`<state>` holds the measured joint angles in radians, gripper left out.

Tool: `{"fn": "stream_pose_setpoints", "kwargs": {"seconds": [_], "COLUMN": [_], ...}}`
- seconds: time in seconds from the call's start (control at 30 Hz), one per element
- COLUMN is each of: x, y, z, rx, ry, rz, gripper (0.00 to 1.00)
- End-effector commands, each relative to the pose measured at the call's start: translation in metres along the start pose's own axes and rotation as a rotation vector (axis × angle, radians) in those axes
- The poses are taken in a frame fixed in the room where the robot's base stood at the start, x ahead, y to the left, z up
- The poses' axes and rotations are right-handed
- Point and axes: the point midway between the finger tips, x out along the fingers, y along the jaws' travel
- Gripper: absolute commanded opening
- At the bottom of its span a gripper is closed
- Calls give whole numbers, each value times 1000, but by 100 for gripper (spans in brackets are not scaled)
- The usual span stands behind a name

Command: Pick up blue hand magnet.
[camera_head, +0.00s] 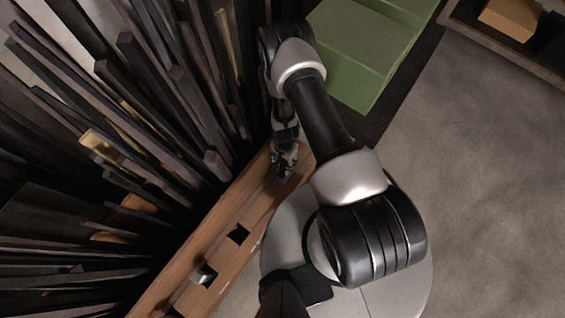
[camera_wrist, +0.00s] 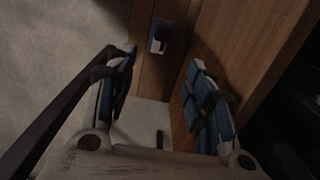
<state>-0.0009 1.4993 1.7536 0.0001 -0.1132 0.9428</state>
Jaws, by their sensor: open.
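A small blue and dark block with a pale face, which looks like the blue hand magnet (camera_wrist: 159,37), sits in or on a wooden plank at the top middle of the wrist view. My gripper (camera_wrist: 161,62) is open, with one finger on each side of the picture's middle. The block lies beyond the fingertips, between their lines, with no clear contact. In the head view my gripper (camera_head: 285,168) is low over the upper end of the wooden rail (camera_head: 185,262). A small bluish patch shows below it there, mostly hidden by the gripper.
The rail has a dark square opening (camera_head: 238,235) and a shiny metal piece (camera_head: 205,274) further down. Many long dark bars (camera_head: 150,110) crowd the left. A green stepped block (camera_head: 375,45) stands at the top. Grey floor (camera_head: 490,190) is clear at the right.

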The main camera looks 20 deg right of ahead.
Motion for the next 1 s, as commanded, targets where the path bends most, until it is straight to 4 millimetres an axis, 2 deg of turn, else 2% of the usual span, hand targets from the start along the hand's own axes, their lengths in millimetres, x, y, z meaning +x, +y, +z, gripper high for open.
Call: {"fn": "stream_pose_setpoints", "kwargs": {"seconds": [0.5,0.77,1.0], "x": [106,124,160], "y": [2,1,-2], "z": [1,1,0], "rx": [1,0,0], "ry": [-1,-1,-2], "rz": [2,2,3], "gripper": [48,48,48]}}
